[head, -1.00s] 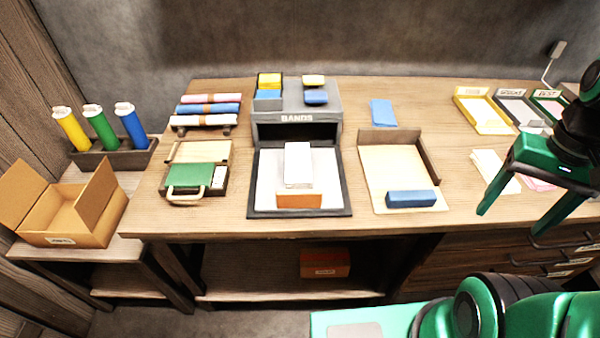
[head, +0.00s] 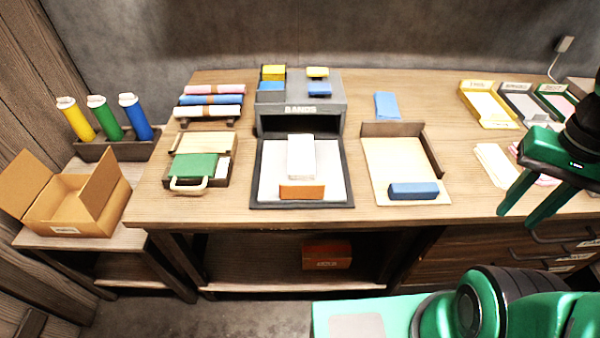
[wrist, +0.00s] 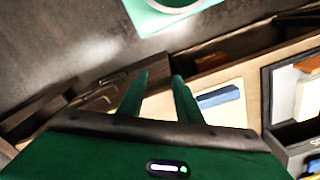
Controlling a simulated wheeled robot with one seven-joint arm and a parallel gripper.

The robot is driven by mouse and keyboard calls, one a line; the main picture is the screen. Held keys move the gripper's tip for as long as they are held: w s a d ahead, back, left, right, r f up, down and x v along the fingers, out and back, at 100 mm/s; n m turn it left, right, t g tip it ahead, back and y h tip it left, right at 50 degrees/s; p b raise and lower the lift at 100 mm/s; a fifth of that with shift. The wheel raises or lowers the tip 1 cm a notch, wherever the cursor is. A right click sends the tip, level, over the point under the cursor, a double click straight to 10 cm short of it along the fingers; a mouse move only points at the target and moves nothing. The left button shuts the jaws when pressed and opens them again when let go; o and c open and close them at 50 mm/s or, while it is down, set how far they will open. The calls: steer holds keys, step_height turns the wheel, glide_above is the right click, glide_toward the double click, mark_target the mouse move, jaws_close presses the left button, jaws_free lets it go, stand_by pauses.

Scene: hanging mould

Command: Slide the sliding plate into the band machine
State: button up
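The band machine (head: 300,106) is a grey box labelled BANDS, with a dark open slot at its front, at the back middle of the table. The sliding plate (head: 269,185) lies flat in front of it, a white surface in a dark frame. A white block (head: 301,157) and an orange-brown block (head: 302,191) rest on the plate. My gripper (head: 515,215) is at the right of the head view, above the table's front right edge, far from the plate. It is open and empty; its two green fingers (wrist: 157,90) stand apart in the wrist view.
A beige tray (head: 392,165) with a blue block (head: 413,191) lies right of the plate. A small case with a green item (head: 193,167) stands left. An open carton (head: 70,205) is further left. Yellow, grey and green trays (head: 487,105) are at the back right.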

steer(key=w, duration=0.1)
steer(key=w+a, duration=0.1)
steer(key=w, duration=0.1)
steer(key=shift+a+m+g+h, duration=0.1)
steer(key=shift+m+g+h, duration=0.2)
steer(key=shift+m, duration=0.1)
jaws_close()
steer(key=w+a+m+t+h, duration=0.1)
steer(key=w+a+m+h, duration=0.15)
steer(key=w+a, duration=0.45)
steer(key=w+a+m+h, duration=0.2)
steer(key=w+a+m, duration=0.15)
steer(key=a, duration=0.75)
steer(key=s+a+m+t, duration=0.25)
steer(key=s+a, duration=0.25)
steer(key=a, duration=0.7)
steer(key=s+a+m+t, duration=0.1)
steer(key=s+a+t, duration=0.3)
steer(key=a, duration=0.8)
steer(key=g, duration=0.1)
glide_toward(305, 194)
step_height(305, 194, down, 3)
steer(key=s+d, duration=0.2)
steer(key=w, duration=0.3)
steer(key=shift+f, duration=0.15)
steer(key=shift+w, duration=0.65)
